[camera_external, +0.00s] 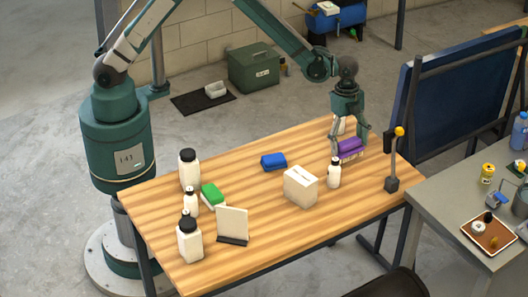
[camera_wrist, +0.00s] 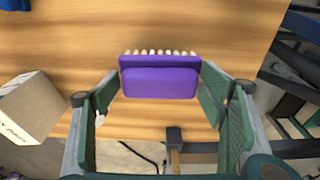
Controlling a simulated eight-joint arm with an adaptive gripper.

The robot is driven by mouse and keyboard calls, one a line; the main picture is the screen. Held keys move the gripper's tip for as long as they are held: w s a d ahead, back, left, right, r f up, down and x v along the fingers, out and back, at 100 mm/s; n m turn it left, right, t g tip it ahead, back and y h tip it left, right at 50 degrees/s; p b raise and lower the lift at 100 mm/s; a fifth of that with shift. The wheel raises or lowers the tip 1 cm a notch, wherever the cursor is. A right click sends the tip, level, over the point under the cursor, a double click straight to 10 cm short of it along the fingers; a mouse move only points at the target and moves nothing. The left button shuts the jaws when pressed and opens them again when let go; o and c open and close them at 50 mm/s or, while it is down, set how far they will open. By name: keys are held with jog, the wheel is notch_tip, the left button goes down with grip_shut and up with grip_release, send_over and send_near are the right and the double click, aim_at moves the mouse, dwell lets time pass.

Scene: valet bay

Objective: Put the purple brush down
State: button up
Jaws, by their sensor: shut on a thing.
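The purple brush (camera_external: 350,147) is at the far right part of the wooden table, its pale bristles showing along one edge. My gripper (camera_external: 348,141) reaches down from above and is shut on the brush. In the wrist view the brush (camera_wrist: 160,82) sits between the two green finger pads, bristles toward the top of the picture. The brush is at or just above the tabletop; I cannot tell whether it touches.
A white bottle (camera_external: 334,174) and a cream box (camera_external: 300,189) stand close by. A white item (camera_external: 339,125) is partly hidden behind my gripper. A blue block (camera_external: 273,161) and green-white block (camera_external: 212,194) lie farther left. A yellow-topped post (camera_external: 394,165) stands right. Bare wood (camera_external: 290,238) lies in front.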

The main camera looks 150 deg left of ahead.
jog(key=shift+f, duration=1.1)
jog(key=shift+f, duration=0.15)
jog(key=o, duration=0.9)
jog(key=r, duration=0.4)
jog(key=s+r+p, duration=0.1)
jog(key=r, duration=0.7)
jog(key=shift+s+r, duration=0.1)
jog(key=shift+s, duration=0.3)
jog(key=shift+d, duration=0.1)
